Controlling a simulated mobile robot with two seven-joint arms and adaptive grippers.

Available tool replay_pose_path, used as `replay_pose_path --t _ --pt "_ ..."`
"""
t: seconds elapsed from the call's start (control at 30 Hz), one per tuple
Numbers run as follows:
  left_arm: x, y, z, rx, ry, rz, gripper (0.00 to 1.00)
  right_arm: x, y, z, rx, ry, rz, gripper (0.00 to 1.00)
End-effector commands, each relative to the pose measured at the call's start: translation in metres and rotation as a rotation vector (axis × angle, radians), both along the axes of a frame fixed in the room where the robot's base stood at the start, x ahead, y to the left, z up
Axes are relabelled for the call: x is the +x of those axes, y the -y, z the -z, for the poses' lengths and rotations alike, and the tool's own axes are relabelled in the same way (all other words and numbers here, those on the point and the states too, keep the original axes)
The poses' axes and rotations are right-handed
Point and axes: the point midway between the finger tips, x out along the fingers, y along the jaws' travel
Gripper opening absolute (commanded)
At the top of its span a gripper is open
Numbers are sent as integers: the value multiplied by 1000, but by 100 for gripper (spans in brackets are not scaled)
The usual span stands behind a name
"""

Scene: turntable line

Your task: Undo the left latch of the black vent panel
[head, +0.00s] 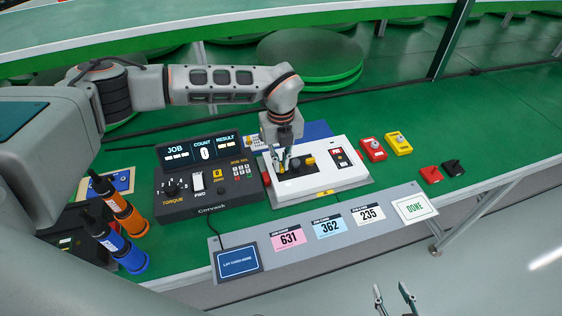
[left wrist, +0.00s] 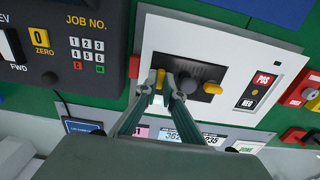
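The black vent panel (head: 292,171) lies in the white fixture (head: 340,183), partly hidden by my left gripper in the head view. In the left wrist view the panel (left wrist: 196,74) has a yellow left latch (left wrist: 160,77) and a yellow right latch (left wrist: 213,88). My left gripper (head: 285,165) is low over the panel's left side. In the left wrist view its fingertips (left wrist: 160,88) stand on either side of the left latch, with a gap between them; contact is not clear. My right gripper (head: 394,292) is open and empty at the bottom of the head view, away from the fixture.
A black control box (head: 210,185) stands close left of the fixture. Two screwdrivers, orange (head: 127,215) and blue (head: 122,248), stand further left. Red (head: 373,149) and yellow (head: 398,144) blocks sit to the right. A grey card ledge (head: 325,247) runs in front.

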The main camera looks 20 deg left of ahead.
Motion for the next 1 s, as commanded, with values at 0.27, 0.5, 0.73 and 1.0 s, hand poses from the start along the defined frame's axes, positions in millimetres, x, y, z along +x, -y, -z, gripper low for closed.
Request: replay_pose_path --t 0.27,0.5,0.73,1.0 --pt "0 0 0 0 0 1 25 -1 0 2 -1 -4 0 40" --pt "1 0 -6 -1 3 1 25 -1 1 3 -3 -5 0 40" --pt "1 0 -45 -1 4 2 25 -1 1 2 -2 -4 0 40" --pt "1 0 -97 0 5 1 25 -1 0 1 -1 -3 0 40"
